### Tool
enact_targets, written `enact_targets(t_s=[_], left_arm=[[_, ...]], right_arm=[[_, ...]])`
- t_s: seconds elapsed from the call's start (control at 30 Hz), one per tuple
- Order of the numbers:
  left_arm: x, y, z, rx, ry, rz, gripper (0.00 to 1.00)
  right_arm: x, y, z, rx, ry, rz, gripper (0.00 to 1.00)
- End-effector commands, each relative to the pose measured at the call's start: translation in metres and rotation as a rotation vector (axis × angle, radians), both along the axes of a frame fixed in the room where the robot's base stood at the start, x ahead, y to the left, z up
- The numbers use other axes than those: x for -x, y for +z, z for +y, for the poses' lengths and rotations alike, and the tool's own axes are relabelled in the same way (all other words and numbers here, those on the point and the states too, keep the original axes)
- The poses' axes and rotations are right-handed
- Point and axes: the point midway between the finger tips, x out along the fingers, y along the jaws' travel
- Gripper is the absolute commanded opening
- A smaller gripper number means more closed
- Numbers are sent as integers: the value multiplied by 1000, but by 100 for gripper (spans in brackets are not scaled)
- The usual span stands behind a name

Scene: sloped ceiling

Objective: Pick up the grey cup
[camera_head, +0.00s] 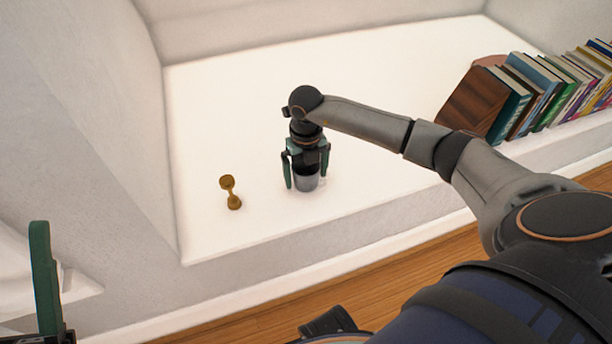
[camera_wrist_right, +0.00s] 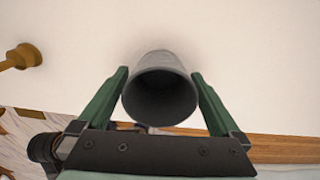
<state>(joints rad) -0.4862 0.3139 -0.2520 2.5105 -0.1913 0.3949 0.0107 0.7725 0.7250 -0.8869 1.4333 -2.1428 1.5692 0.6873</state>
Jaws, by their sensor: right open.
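The grey cup (camera_head: 307,181) stands on the white ledge, its upper part hidden by my right gripper. My right gripper (camera_head: 306,185) points down over it, with one green finger on each side. In the right wrist view the cup (camera_wrist_right: 160,92) shows its open mouth between the two fingertips of my right gripper (camera_wrist_right: 160,80). The fingers are open around the cup. Small gaps seem to show beside it, but I cannot tell if either finger touches.
A small gold hourglass-shaped object (camera_head: 231,192) stands left of the cup, apart from it; it also shows in the right wrist view (camera_wrist_right: 22,56). A row of books (camera_head: 540,95) leans at the right. The ledge behind the cup is bare.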

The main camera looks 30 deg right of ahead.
Motion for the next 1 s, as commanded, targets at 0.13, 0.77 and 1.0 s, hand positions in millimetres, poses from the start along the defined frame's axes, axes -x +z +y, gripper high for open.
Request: enact_targets(t_s=[0.13,0.77,1.0], left_arm=[[0,0,0,1,-1,0,50],[0,1,0,8,2,2,50],[0,3,0,8,1,2,50]], right_arm=[[0,0,0,0,0,0,86],[0,1,0,0,0,0,24],[0,5,0,0,0,-1,24]])
